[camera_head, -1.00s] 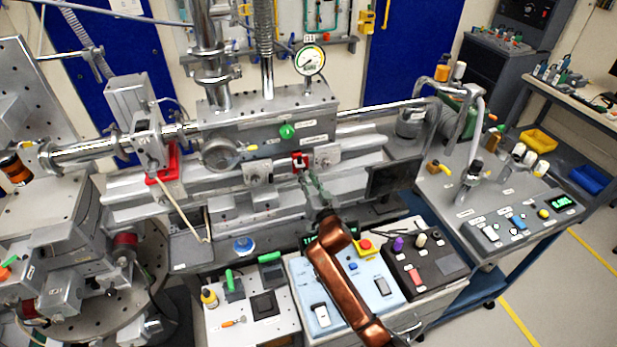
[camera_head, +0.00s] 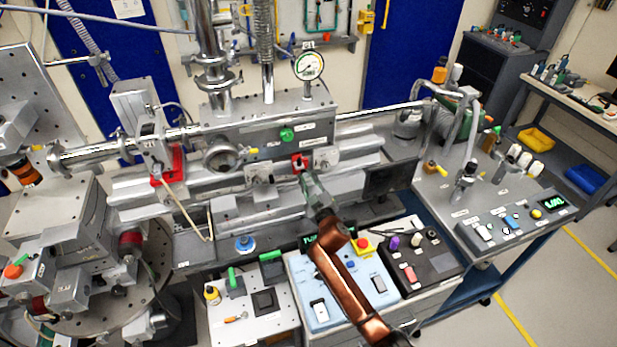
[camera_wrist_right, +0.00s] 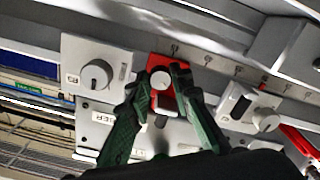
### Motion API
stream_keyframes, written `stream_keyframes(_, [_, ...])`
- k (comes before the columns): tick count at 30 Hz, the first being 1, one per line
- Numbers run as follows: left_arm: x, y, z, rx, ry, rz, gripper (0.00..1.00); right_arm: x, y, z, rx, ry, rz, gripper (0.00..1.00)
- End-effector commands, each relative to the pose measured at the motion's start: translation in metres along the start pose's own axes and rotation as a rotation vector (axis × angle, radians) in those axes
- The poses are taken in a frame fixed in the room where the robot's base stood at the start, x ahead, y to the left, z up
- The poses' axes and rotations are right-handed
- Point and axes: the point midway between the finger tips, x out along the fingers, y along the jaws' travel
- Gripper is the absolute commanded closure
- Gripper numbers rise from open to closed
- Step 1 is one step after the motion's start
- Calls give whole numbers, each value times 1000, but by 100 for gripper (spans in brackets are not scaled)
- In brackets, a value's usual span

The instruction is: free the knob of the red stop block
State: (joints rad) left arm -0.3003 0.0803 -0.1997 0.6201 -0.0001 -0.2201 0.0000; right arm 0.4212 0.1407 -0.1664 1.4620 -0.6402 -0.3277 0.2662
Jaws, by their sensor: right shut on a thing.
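The red stop block (camera_head: 297,160) sits on the front of the grey rail housing in the head view, between two grey plates. In the right wrist view the red block (camera_wrist_right: 156,62) shows with a round white knob (camera_wrist_right: 161,78) on its face. My right gripper (camera_wrist_right: 163,88) has its two green fingers at either side of this knob, shut on it. In the head view the right gripper (camera_head: 304,176) reaches up to the block from below and partly covers it. My left gripper is not in view.
A grey dial plate (camera_wrist_right: 95,76) is left of the block and another knob plate (camera_wrist_right: 250,108) is right of it, both close to the fingers. A second red bracket (camera_head: 168,166) stands farther left on the rail. Control boxes (camera_head: 325,290) lie below my right arm.

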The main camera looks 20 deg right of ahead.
Motion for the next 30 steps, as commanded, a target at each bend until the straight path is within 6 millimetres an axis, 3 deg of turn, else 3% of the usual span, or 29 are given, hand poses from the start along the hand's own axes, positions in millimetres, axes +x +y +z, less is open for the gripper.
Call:
stream_keyframes(15, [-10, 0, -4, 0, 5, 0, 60, 0, 0, -1, -467, 2, -2, 100])
stream_keyframes(30, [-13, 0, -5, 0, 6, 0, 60, 0, 0, -1, -694, 2, -1, 100])
